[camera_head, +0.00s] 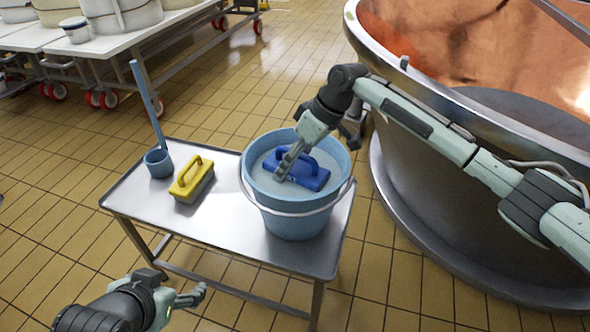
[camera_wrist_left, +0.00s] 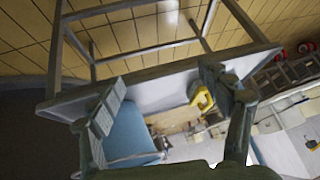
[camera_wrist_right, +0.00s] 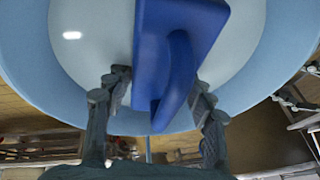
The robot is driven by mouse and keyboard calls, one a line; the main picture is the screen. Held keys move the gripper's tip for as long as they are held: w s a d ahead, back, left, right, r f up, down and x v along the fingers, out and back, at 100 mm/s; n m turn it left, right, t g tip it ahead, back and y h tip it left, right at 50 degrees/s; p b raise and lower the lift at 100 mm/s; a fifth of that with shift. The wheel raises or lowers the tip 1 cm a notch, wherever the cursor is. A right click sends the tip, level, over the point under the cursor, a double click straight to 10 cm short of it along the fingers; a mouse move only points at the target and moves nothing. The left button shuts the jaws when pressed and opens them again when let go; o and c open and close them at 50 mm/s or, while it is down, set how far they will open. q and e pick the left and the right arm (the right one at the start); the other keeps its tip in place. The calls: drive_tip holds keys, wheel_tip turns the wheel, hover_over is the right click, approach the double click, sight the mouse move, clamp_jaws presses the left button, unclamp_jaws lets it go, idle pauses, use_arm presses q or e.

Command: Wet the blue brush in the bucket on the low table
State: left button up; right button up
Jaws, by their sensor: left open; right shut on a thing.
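The blue brush (camera_head: 312,178) is inside the light blue bucket (camera_head: 292,222), low against the pale water. The bucket stands at the right end of the low metal table (camera_head: 222,222). My right gripper (camera_head: 285,166) reaches down into the bucket and is shut on the brush's handle. In the right wrist view, the brush (camera_wrist_right: 185,45) shows its handle between my fingers (camera_wrist_right: 155,95). How deep its bristles sit is hidden. My left gripper (camera_head: 195,295) is open and empty, low in front of the table. The left wrist view also shows the bucket (camera_wrist_left: 128,135).
A yellow brush (camera_head: 192,180) lies on the table left of the bucket. A blue scoop (camera_head: 158,162) with a long upright handle stands at the table's left end. A large copper vat (camera_head: 460,160) stands close on the right. A white wheeled table (camera_head: 95,42) is behind left.

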use_arm(q)
drive_tip(key=shift+a, duration=0.1)
use_arm(e)
drive_tip(key=shift+r, duration=0.1)
drive_tip(key=p, duration=0.3)
drive_tip(key=shift+r+p, duration=0.15)
drive_tip(key=shift+p, duration=0.2)
drive_tip(key=shift+r, duration=0.15)
wheel_tip(320, 180, up, 11)
drive_tip(key=shift+f+p, duration=0.2)
drive_tip(key=shift+p, duration=0.25)
drive_tip(key=shift+r, duration=0.5)
use_arm(q)
drive_tip(key=s+a+f+g+y, duration=0.1)
drive_tip(key=s+a+f+g, duration=0.3)
drive_tip(key=f, duration=0.5)
drive_tip(key=shift+s+a+f+n, duration=0.15)
drive_tip(key=shift+s+a+n, duration=0.1)
drive_tip(key=shift+a+n, duration=0.05)
